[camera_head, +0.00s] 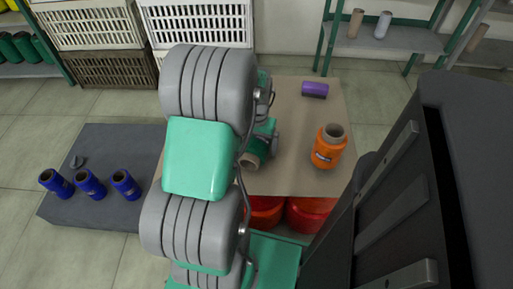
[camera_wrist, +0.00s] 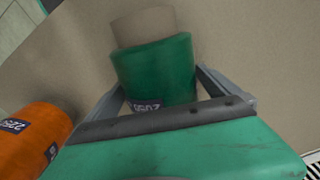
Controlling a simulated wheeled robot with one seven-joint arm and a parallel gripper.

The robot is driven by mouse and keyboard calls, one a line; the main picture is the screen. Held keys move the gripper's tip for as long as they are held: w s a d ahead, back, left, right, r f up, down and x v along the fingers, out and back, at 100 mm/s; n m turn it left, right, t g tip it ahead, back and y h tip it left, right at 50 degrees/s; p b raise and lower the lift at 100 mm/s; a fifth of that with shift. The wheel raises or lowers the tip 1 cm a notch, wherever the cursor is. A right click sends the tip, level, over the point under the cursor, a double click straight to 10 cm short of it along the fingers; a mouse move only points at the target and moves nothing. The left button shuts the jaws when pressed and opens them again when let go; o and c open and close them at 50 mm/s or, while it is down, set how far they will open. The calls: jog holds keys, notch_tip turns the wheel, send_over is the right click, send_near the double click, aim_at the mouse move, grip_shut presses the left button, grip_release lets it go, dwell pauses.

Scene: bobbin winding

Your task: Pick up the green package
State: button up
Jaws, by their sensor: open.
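The green package (camera_wrist: 155,72) is a green bobbin with a bare cardboard core (camera_wrist: 145,25) and a dark printed label, resting on the tan tabletop in the wrist view. My gripper (camera_wrist: 158,82) is open, with one finger on each side of the package's lower part. I cannot tell whether the fingers touch it. In the head view my arm hides most of this spot. A cardboard tube end (camera_head: 249,162) shows beside my wrist there, probably the core of the green package.
An orange package (camera_head: 329,147) stands on the tan table (camera_head: 290,172), close to my gripper's left in the wrist view (camera_wrist: 30,140). A purple package (camera_head: 315,90) lies at the table's back. Three blue packages (camera_head: 90,184) rest on a dark grey surface (camera_head: 110,148) at left.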

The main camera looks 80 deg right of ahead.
jog(key=shift+f, duration=0.35)
jog(key=shift+r, duration=0.1)
jog(key=c, duration=1.6)
